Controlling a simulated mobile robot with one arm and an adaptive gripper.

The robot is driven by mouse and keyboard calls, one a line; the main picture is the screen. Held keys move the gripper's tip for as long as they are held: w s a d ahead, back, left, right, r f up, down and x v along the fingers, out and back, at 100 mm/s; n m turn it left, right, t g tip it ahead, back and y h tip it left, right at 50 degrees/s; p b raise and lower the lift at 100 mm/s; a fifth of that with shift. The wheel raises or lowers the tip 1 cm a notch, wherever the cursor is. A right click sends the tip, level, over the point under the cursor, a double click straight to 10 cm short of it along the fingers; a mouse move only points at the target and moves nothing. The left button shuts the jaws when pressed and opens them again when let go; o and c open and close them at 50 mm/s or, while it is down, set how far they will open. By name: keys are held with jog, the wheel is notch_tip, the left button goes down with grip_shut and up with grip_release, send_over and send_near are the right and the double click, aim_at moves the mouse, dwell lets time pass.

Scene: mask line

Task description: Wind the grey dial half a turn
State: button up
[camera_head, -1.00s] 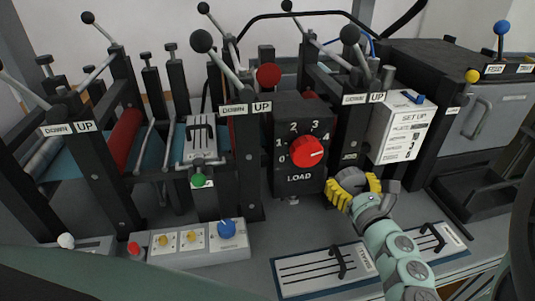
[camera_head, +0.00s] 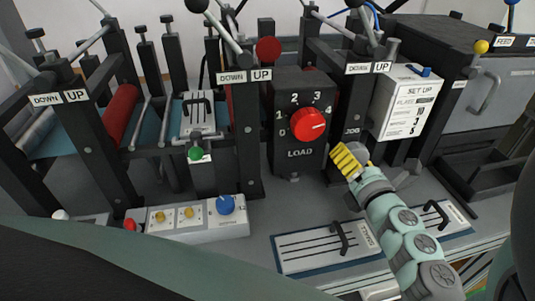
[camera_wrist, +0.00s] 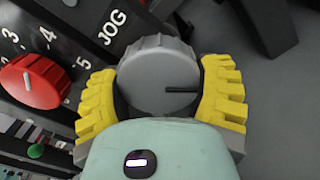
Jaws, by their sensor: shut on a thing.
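The grey dial (camera_wrist: 158,75) is a ribbed round knob beside the JOG label (camera_wrist: 112,28). A dark pointer line on its face points right in the wrist view. My gripper (camera_wrist: 160,88) has its yellow fingers on opposite sides of the dial, closed against its rim.
The red LOAD dial (camera_head: 309,124) is close to the left of my gripper. A white set-up box (camera_head: 406,105) stands to the right. Slider plates (camera_head: 300,262) lie below on the grey bench. A blue knob (camera_head: 226,204) sits on a small box at left.

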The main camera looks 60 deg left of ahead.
jog(key=m, duration=0.4)
jog(key=shift+s, duration=0.15)
jog(key=shift+r+m+p, duration=0.1)
jog(key=shift+m+p, duration=0.45)
jog(key=shift+m, duration=1.35)
jog(key=o, duration=1.2)
jog(key=shift+m, duration=0.3)
jog(key=v, duration=0.7)
jog(key=shift+d, duration=0.25)
